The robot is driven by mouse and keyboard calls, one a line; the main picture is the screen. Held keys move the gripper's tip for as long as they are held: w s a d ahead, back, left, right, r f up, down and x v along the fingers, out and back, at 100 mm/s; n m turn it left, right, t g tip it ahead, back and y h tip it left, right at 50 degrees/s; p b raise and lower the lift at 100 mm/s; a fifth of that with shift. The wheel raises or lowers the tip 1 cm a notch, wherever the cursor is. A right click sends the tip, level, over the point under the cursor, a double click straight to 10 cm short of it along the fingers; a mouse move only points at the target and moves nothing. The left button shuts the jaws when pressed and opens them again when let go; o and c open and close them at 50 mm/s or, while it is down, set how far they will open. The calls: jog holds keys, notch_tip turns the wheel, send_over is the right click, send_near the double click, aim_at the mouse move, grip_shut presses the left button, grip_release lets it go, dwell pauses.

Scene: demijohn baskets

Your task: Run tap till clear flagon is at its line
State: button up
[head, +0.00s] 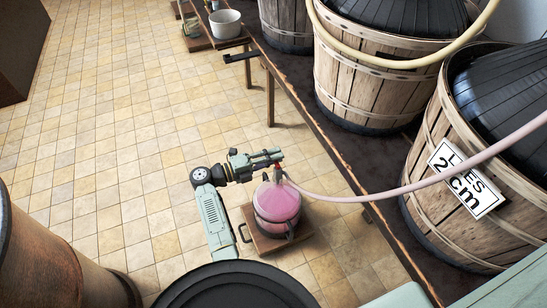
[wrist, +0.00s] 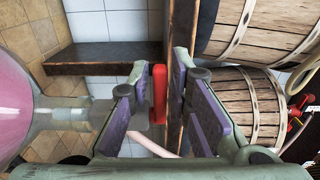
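The clear flagon (head: 275,204) stands on a wooden board, with pink liquid in its body. A pale pink hose (head: 345,198) runs from the right to its neck. A line on the flagon cannot be made out clearly. In the wrist view the flagon's pink side (wrist: 14,100) and clear neck (wrist: 62,113) show at the left. The tap's red lever (wrist: 159,93) stands between my fingers; it also shows in the head view (head: 278,168). My gripper (wrist: 160,75) is open around the lever, with narrow gaps at the fingertips. Its tips (head: 274,158) are just above the flagon's neck.
The wooden board (head: 249,212) lies on the tiled floor. Wooden tubs with black lids, one with a "LEES 2 cm" sign (head: 467,179), stand on a bench to the right. The floor (head: 105,140) at left is mostly clear.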

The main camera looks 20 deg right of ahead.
jog(key=shift+o, duration=1)
jog(key=a, duration=1.2)
jog(key=shift+s, duration=0.15)
